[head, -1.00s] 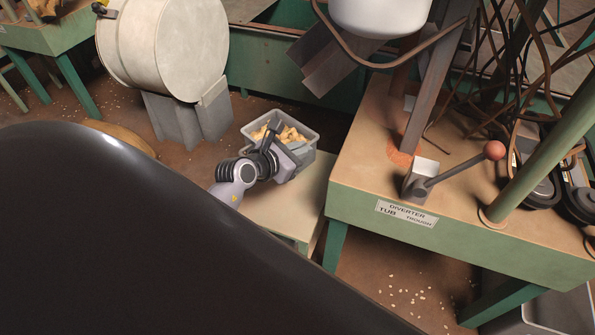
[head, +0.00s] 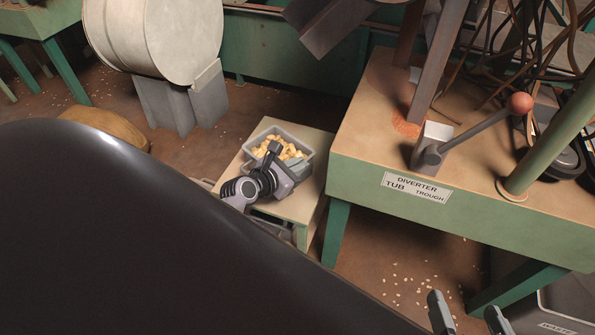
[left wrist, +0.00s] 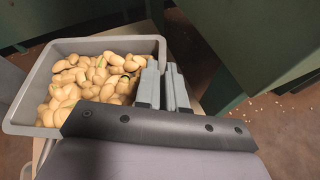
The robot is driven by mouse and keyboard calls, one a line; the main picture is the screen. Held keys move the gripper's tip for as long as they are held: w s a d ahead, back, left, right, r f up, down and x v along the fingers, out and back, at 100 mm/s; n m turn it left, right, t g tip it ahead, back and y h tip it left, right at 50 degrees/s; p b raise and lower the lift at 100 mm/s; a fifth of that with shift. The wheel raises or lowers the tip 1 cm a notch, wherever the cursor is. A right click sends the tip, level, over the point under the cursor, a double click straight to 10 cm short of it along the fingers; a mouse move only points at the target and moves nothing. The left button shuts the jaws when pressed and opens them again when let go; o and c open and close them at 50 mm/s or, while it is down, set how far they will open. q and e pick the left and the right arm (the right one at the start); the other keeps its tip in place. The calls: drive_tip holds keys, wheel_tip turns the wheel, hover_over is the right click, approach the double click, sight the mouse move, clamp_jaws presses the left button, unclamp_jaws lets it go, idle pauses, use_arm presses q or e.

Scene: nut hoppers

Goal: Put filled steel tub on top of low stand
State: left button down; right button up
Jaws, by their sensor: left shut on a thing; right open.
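The filled steel tub (head: 303,152) is a grey open tub heaped with pale nuts. It sits over the top of the low stand (head: 300,208), near its back part; whether its base touches the stand is hidden. The tub also fills the upper left of the left wrist view (left wrist: 150,44). My left gripper (head: 278,160) is at the tub's near side, shut on its wall; the left wrist view shows its two fingers (left wrist: 163,88) close together at the tub's right rim. My right gripper (head: 468,312) is open and empty at the bottom right of the head view.
A green table with a diverter lever (head: 480,125) and label stands right of the low stand. A large pale drum (head: 160,40) stands at the back left, with a brown sack (head: 105,125) nearby. Nuts are scattered on the floor. A dark surface fills the lower left.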

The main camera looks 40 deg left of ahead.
use_arm(q)
drive_tip(key=shift+w, duration=0.1)
use_arm(e)
drive_tip(key=shift+a, duration=0.2)
use_arm(q)
drive_tip(key=shift+f, duration=0.15)
drive_tip(key=c, duration=1.6)
unclamp_jaws()
drive_tip(key=shift+f, duration=0.25)
drive_tip(key=o, duration=0.4)
drive_tip(key=shift+r, duration=0.2)
drive_tip(key=shift+s+r, duration=0.1)
drive_tip(key=shift+s, duration=0.3)
drive_tip(key=p+v, duration=0.4)
drive_tip(key=v, duration=0.7)
drive_tip(key=shift+s+a+r, duration=0.1)
drive_tip(key=shift+s+a, duration=0.05)
use_arm(e)
drive_tip(key=d, duration=0.1)
drive_tip(key=d+h, duration=0.1)
drive_tip(key=s+d+r, duration=0.1)
drive_tip(key=shift+n, duration=0.3)
